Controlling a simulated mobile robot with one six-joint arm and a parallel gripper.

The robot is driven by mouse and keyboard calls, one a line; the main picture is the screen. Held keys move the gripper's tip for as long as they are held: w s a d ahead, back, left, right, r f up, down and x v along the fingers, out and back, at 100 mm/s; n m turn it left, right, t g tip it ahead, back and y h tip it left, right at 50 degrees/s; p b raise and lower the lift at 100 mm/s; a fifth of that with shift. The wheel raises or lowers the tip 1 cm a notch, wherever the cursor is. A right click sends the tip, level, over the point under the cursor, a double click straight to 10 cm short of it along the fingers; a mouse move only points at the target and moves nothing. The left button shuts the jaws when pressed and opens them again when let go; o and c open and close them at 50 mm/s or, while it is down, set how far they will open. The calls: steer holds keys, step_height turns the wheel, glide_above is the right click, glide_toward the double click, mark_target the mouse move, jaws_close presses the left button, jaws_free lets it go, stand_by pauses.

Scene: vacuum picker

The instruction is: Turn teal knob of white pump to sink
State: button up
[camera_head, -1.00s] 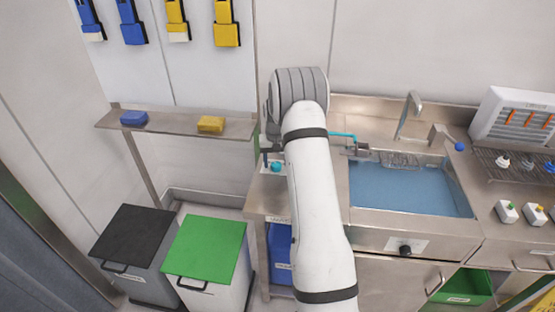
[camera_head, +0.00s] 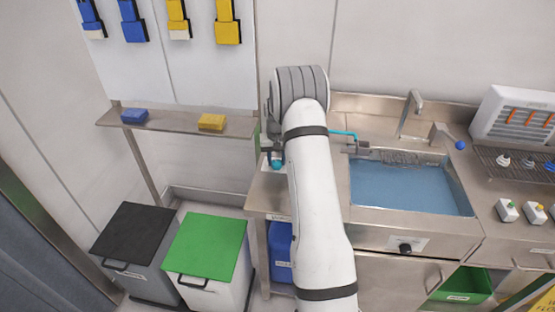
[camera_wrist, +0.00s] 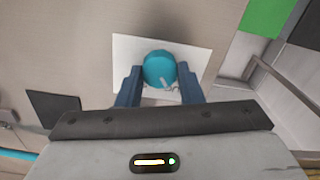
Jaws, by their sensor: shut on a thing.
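The teal knob (camera_wrist: 159,68) is round, with a small pale pointer mark toward its lower right in the wrist view. It sits on a white surface (camera_wrist: 203,56), likely the pump's top. My gripper (camera_wrist: 158,84) has its two blue-grey fingers on either side of the knob, shut on it. In the head view the teal knob (camera_head: 277,165) shows just left of my white arm, under the dark fingers. My arm hides most of the pump. The sink (camera_head: 410,187) holds blue water, and a teal hose (camera_head: 343,133) runs toward its left rim.
A faucet (camera_head: 409,112) stands behind the sink. A wall shelf (camera_head: 170,123) carries a blue and a yellow sponge. Black-lidded (camera_head: 130,232) and green-lidded (camera_head: 207,245) bins stand on the floor at left. Several small valves and a white rack (camera_head: 510,118) are at right.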

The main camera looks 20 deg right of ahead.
steer(key=shift+d, duration=0.1)
steer(key=m+b, duration=0.2)
steer(key=m, duration=0.1)
steer(key=shift+f, duration=0.15)
steer(key=m+b, duration=0.2)
steer(key=m, duration=0.1)
steer(key=shift+m, duration=0.3)
steer(key=m+b, duration=0.1)
steer(key=m, duration=0.2)
steer(key=shift+s+d+m+b, duration=0.1)
steer(key=shift+m+b, duration=0.2)
steer(key=shift+b, duration=0.1)
steer(key=shift+m+b, duration=0.5)
steer(key=shift+m, duration=1.4)
steer(key=shift+s, duration=0.1)
steer(key=o, duration=0.8)
steer(key=shift+d, duration=0.1)
steer(key=shift+o, duration=0.8)
steer(key=shift+r, duration=0.2)
